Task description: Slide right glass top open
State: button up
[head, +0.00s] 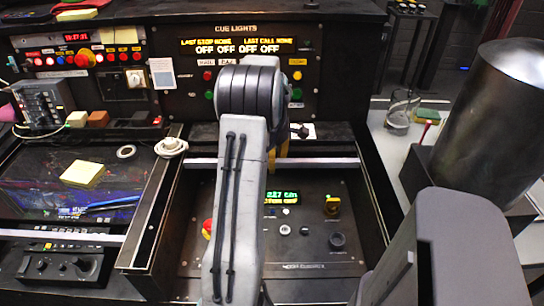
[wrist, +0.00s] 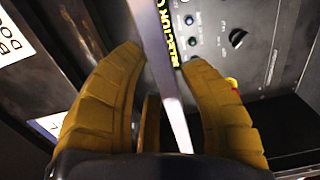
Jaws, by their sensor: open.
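The right glass top's pale edge bar (head: 320,162) runs across the far end of the right console bay, just below the cue lights panel. The control panel in front of the bar shows clearly; the glass itself is hard to make out. My gripper (wrist: 164,57) is open, with its yellow fingers on either side of the bar (wrist: 168,85) in the wrist view. I cannot tell whether either finger touches it. In the head view my arm hides most of the gripper and the middle of the bar; only some yellow shows beside the arm.
The left glass top (head: 40,200) carries a yellow sticky note (head: 83,174), with its pale bar at the near edge. A white round knob-like item (head: 171,147) sits on the divider. A dark metal cylinder (head: 497,120) stands at the right. The cue lights panel (head: 300,25) rises behind.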

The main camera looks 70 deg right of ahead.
notch_tip(320, 180, up, 12)
dwell(0.6)
